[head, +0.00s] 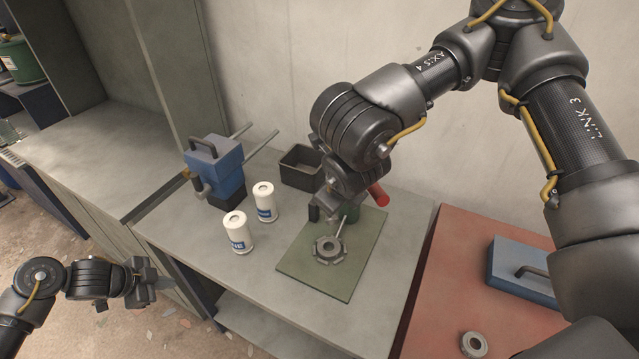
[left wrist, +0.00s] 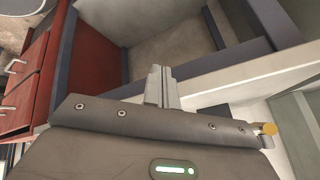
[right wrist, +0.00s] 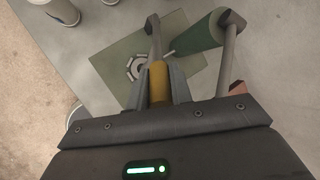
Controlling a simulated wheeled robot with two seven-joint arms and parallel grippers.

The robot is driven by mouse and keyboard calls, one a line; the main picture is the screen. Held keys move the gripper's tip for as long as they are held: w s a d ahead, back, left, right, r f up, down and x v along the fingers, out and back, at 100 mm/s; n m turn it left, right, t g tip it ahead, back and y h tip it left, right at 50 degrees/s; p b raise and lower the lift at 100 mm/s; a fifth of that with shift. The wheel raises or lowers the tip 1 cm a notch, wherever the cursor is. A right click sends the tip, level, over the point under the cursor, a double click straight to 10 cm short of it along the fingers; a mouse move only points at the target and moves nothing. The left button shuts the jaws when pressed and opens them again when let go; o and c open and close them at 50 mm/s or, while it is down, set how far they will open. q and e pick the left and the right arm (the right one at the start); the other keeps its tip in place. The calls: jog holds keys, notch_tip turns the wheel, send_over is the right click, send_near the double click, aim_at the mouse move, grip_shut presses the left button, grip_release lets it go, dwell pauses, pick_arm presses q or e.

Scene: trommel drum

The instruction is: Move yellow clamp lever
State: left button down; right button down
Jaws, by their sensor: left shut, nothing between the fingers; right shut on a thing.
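My right gripper (right wrist: 158,88) is shut on the yellow clamp lever (right wrist: 158,82), whose yellow grip shows between the fingers in the right wrist view. A grey rod runs on from the grip, away from the gripper. In the head view my right arm hides the yellow grip. A second lever (right wrist: 230,45) with a red handle (head: 378,195) stands to its right. A dark green cylinder (right wrist: 198,36) lies between the two levers in the right wrist view. My left gripper (head: 150,282) is shut and empty, out in front of the bench; its fingers also show in the left wrist view (left wrist: 160,88).
A grey notched ring (head: 328,249) lies on the green mat (head: 310,280). Two white canisters (head: 238,233), a blue box with handle (head: 215,165) and a black bin (head: 300,165) stand on the bench. A red surface (head: 450,290) at right holds a blue case (head: 515,272).

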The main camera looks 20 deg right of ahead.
jog(key=shift+w+r, duration=0.1)
pick_arm(q)
jog(key=w+d+r+n+t, duration=0.1)
jog(key=w+d+r+t, duration=0.2)
jog(key=w+r, duration=0.55)
jog(key=w+d+r+n+t, duration=0.25)
jog(key=w+r, duration=0.25)
jog(key=r, duration=0.6)
jog(key=w+d+r+n+t+h, duration=0.1)
jog(key=w+d+r+n+t, duration=0.2)
jog(key=r, duration=1)
jog(key=d+r+t, duration=0.3)
jog(key=d+r, duration=0.1)
jog(key=r, duration=0.9)
jog(key=s+d+f+g+h, duration=0.3)
jog(key=d+g+h, duration=0.15)
jog(key=d, duration=0.35)
jog(key=s+d+f+n+g+h, duration=0.1)
jog(key=s+d+f+g+h, duration=0.25)
jog(key=s+f+g, duration=0.3)
jog(key=s+d+f+n+g+h, duration=0.1)
jog(key=s+d+f+g+h, duration=0.2)
jog(key=s+d+f+g, duration=0.4)
jog(key=s+d+f+t, duration=0.2)
jog(key=s+d, duration=0.2)
jog(key=d, duration=0.4)
jog(key=shift+s+d+f, duration=0.2)
jog(key=shift+d+f, duration=0.1)
